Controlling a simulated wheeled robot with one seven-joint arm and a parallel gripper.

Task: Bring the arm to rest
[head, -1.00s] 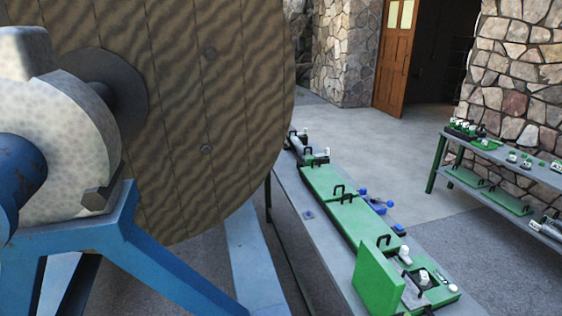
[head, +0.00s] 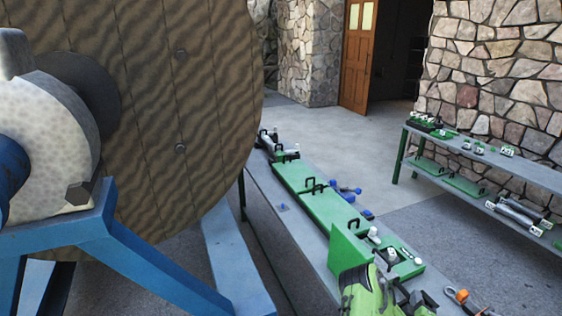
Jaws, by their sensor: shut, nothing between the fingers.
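My gripper cannot be made out in the head view. A lime-green and black part (head: 366,292) shows at the bottom edge, in front of the green cases, cut off by the frame; I cannot tell whether it belongs to my arm. The large wooden cable reel (head: 180,110) stands at the left, upright on its blue stand (head: 110,235).
A long grey bench (head: 270,215) carries green cases (head: 325,210) with black handles and small blue tools (head: 345,188). An orange-ended tool (head: 460,294) lies near the bottom right. A shelf (head: 475,160) stands at the right. Open floor (head: 335,140) leads to a wooden door (head: 358,60).

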